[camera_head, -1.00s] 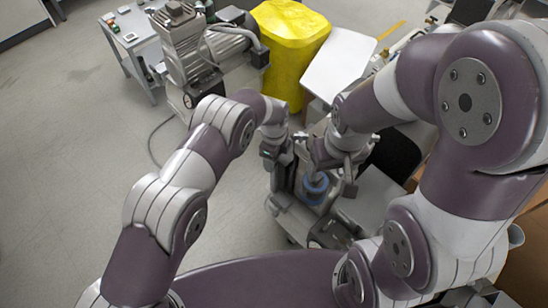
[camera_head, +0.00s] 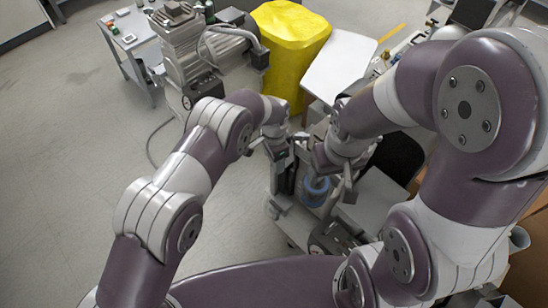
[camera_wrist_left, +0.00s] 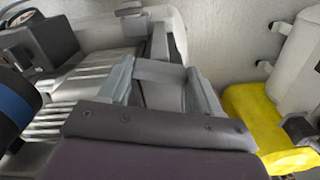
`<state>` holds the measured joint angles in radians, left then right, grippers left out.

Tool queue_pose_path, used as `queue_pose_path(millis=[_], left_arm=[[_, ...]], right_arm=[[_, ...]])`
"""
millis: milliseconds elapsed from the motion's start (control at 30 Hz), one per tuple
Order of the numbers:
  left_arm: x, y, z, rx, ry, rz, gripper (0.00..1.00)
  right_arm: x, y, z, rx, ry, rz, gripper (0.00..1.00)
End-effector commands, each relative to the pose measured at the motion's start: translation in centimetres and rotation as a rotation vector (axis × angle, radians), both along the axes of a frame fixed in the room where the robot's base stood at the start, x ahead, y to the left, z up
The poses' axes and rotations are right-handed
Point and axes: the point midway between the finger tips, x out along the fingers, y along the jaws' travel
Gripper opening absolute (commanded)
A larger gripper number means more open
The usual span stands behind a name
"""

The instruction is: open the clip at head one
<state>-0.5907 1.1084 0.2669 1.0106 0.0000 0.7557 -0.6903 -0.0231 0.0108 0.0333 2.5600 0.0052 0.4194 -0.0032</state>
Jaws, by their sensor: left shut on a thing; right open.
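My left gripper (camera_head: 280,147) is at the machine in the middle of the head view. In the left wrist view my left gripper (camera_wrist_left: 160,65) is shut on a grey part (camera_wrist_left: 163,94) between its fingers. I cannot tell for certain whether this part is the clip at head one. A ribbed metal compressor body (camera_wrist_left: 85,85) lies just left of the fingers there. My right gripper (camera_head: 336,168) is open, close to the right of the left one, above a blue ring (camera_head: 316,190) on the machine. The arms and grippers hide much of the machine's top.
Another compressor (camera_head: 195,50) and a small table (camera_head: 130,40) stand at the upper left. A dark hose lies on the floor. Open floor (camera_head: 70,150) lies to the left.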

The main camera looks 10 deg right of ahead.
Motion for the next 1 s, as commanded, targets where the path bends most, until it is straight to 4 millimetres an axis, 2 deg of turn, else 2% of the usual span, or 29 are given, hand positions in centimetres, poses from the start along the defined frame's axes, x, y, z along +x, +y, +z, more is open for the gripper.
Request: queue_pose_path(millis=[400, 933, 967, 1000], left_arm=[[-0.01, 0.03, -0.02, 0.001, 0.0, 0.161, 0.33], [-0.01, 0.03, -0.01, 0.001, 0.0, 0.179, 0.33], [-0.01, 0.03, -0.01, 0.001, 0.0, 0.179, 0.73], [-0.01, 0.03, -0.01, 0.001, 0.0, 0.179, 0.87]], right_arm=[[0.0, 0.0, -0.24, 0.0, 0.0, 0.0, 0.72], [0.0, 0.0, -0.25, 0.0, 0.0, 0.0, 0.72], [0.0, 0.0, -0.25, 0.0, 0.0, 0.0, 0.72], [0.0, 0.0, -0.25, 0.0, 0.0, 0.0, 0.72]])
